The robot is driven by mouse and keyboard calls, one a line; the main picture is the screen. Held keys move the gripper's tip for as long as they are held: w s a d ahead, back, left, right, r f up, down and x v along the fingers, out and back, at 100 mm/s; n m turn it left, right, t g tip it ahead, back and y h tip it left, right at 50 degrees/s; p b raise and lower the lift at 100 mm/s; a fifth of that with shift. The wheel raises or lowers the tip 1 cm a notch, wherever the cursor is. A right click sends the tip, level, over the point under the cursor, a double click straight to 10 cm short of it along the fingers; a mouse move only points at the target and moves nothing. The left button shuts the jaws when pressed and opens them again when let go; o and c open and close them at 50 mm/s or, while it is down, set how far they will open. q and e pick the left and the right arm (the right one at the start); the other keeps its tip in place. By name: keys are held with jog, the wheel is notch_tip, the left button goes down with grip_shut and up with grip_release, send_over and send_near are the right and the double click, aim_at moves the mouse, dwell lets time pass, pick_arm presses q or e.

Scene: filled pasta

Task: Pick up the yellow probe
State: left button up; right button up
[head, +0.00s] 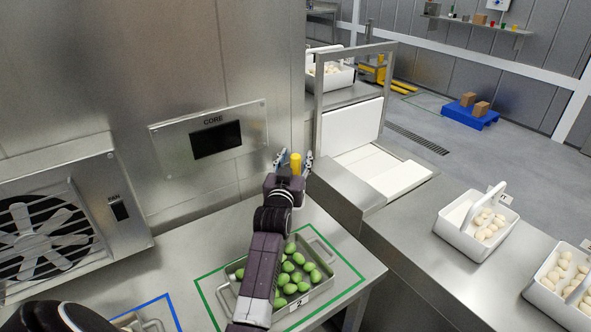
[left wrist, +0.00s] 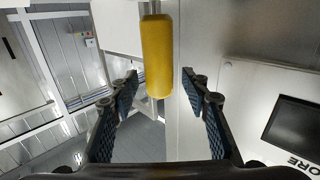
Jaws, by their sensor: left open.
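The yellow probe (head: 296,163) stands out between the two fingers of my left gripper (head: 293,162) in the head view. In the left wrist view the yellow probe (left wrist: 157,55) is a thick cylinder with its near end between the fingertips of my left gripper (left wrist: 160,85). Clear gaps show on both sides of it, so the fingers are open and apart from it. What holds the probe up is not visible. My right gripper is not in view.
A metal tray of green filled pasta (head: 327,284) sits inside a green outline below my left arm. A steel panel with a dark CORE screen (head: 217,139) is left of the gripper. White handled crates of pale pasta (head: 446,226) stand on the right counter.

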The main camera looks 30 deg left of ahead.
pick_arm(q)
grip_shut()
dwell(0.3)
